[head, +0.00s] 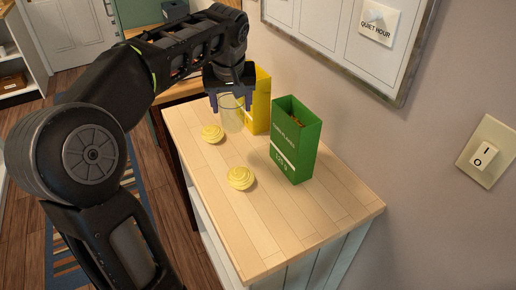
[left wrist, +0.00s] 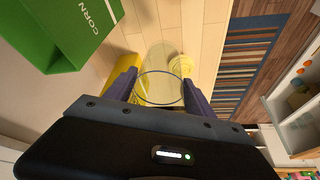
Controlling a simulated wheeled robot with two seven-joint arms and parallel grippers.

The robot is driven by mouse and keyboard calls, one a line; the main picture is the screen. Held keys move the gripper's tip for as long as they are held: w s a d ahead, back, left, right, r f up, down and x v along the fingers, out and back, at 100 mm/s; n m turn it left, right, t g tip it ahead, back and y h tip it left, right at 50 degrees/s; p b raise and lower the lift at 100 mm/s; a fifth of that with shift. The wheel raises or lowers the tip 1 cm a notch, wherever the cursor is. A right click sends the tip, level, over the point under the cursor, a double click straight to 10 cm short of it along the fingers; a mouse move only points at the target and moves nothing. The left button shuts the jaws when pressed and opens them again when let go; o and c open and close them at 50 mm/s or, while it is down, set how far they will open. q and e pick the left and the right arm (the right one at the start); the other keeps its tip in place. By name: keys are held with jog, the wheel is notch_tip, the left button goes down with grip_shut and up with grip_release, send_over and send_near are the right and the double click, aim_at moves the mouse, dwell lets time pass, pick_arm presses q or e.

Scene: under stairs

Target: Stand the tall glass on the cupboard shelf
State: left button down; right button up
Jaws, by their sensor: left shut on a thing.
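The tall glass (head: 231,116) is clear and see-through. It is upright at the far end of the wooden cabinet top. My left gripper (head: 231,100) is above it with its fingers shut on the rim. In the left wrist view the round rim of the glass (left wrist: 160,88) lies between the two dark fingers of the left gripper (left wrist: 159,90). I cannot tell whether the base of the glass touches the top. The cupboard shelf is not clearly identifiable; a white shelf unit (left wrist: 290,85) shows at the right of the left wrist view. My right gripper is not in view.
A yellow box (head: 259,100) stands right beside the glass, and a green box (head: 295,140) stands nearer. Two yellow round things (head: 212,134) and (head: 240,178) lie on the wooden top (head: 330,205). Its near end is clear. A wall with a framed board (head: 345,40) borders the right.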

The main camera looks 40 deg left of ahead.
aim_at(233, 124)
pick_arm(q)
jog(key=shift+w+f, duration=0.1)
jog(key=shift+f, duration=3.05)
jog(key=shift+f, duration=0.1)
jog(key=shift+f, duration=1.8)
jog(key=shift+f, duration=0.2)
jog(key=shift+c, duration=1.6)
grip_release()
jog(key=shift+r, duration=0.1)
